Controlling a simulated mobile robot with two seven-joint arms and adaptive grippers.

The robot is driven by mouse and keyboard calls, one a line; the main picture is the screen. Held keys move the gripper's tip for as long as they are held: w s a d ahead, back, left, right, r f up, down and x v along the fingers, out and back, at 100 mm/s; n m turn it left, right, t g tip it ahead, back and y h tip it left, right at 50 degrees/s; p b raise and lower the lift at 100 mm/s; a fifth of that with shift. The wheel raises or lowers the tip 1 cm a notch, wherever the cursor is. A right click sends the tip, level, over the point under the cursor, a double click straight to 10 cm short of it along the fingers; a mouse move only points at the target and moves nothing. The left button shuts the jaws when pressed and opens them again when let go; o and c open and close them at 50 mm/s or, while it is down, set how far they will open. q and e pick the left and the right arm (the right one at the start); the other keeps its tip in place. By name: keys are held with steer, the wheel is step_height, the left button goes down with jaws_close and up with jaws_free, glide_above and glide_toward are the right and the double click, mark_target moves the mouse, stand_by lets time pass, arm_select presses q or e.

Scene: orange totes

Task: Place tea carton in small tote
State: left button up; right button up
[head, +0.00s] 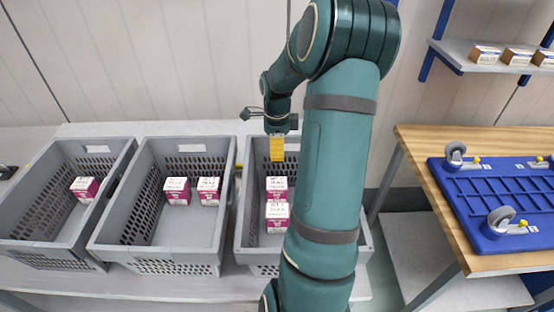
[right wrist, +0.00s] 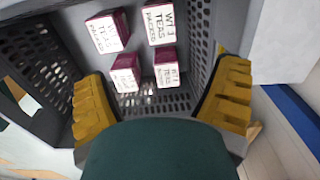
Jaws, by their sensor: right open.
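White-and-magenta tea cartons stand in three grey totes. The left tote (head: 30,225) holds one carton (head: 84,189). The middle tote (head: 112,215) holds two, a left one (head: 177,191) and a right one (head: 208,191). In the right tote (head: 243,220), two cartons show, a back one (head: 277,188) and a front one (head: 277,216); my right arm hides its right part. The right wrist view shows several cartons (right wrist: 165,67) there, between the yellow fingers. My right gripper (head: 277,148) is open and empty, above the back of the right tote. My left gripper is not in view.
The totes stand side by side on a light table (head: 100,287). A wooden bench (head: 425,165) on the right carries a blue tray (head: 500,195) with casters. A wall shelf (head: 460,55) holds several small boxes. A dark item (head: 7,172) at the left edge is unclear.

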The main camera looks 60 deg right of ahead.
steer(key=shift+r, duration=1.25)
